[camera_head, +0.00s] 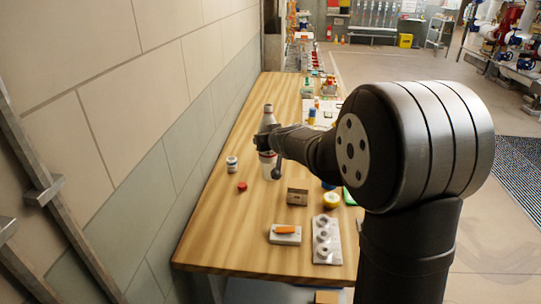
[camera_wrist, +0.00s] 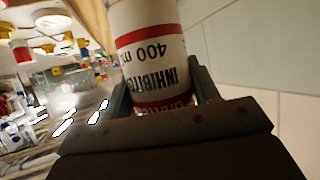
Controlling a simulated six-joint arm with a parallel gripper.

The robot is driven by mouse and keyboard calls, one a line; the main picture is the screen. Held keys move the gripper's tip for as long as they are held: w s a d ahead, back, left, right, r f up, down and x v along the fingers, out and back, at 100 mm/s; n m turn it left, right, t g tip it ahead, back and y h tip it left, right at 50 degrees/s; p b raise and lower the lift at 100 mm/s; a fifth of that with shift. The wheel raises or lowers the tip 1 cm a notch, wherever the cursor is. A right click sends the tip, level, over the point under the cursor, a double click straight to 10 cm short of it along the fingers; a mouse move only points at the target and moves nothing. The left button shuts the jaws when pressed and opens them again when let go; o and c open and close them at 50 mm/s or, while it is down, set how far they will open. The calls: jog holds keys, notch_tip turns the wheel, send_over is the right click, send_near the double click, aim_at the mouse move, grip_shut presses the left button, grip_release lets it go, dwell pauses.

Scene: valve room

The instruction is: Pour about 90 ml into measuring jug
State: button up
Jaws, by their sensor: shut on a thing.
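A white bottle (camera_head: 268,116) with red bands stands near upright above the wooden bench, near the wall. My gripper (camera_head: 267,141) is shut around its middle. In the wrist view the bottle (camera_wrist: 152,50) fills the space between the jaws (camera_wrist: 160,92); its label reads "INHIBITOR 400 m...", upside down in that view. A clear vessel that looks like the measuring jug (camera_wrist: 76,92) shows blurred to the left of the bottle in the wrist view, apart from it. I cannot make out its liquid level. I cannot pick the jug out in the head view, where my arm hides part of the bench.
On the wooden bench (camera_head: 225,235) are a small white jar (camera_head: 231,163), a red cap (camera_head: 241,187), a brown box (camera_head: 297,197), a yellow roll (camera_head: 331,200), an orange-topped block (camera_head: 285,234) and a tray of rings (camera_head: 326,241). The wall (camera_head: 130,165) borders the bench's left.

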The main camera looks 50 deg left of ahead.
jog(key=s+a+n+g+y, duration=0.1)
jog(key=s+a+n+g, duration=0.1)
jog(key=a+n+g, duration=0.35)
notch_tip(320, 180, down, 11)
jog(key=a+m+t, duration=0.1)
jog(key=shift+s+f, duration=0.15)
jog(key=shift+f, duration=0.05)
jog(key=shift+f+m, duration=0.15)
jog(key=shift+m, duration=0.3)
jog(key=f+m+g, duration=0.1)
jog(key=m+g, duration=0.1)
jog(key=s+f+m+g, duration=0.1)
jog(key=m+g, duration=0.1)
jog(key=f+m+g, duration=0.1)
jog(key=m+g, duration=0.1)
jog(key=shift+s+d+f+h, duration=0.1)
jog(key=shift+s+f+h, duration=0.05)
jog(key=shift+f+h, duration=0.2)
jog(key=shift+s+r+m+g, duration=0.35)
jog(key=shift+r+m+g, duration=0.2)
jog(key=shift+r+m, duration=0.2)
jog(key=shift+w+r+m+g, duration=0.15)
jog(key=shift+r+m+g, duration=0.8)
jog(key=shift+r, duration=0.6)
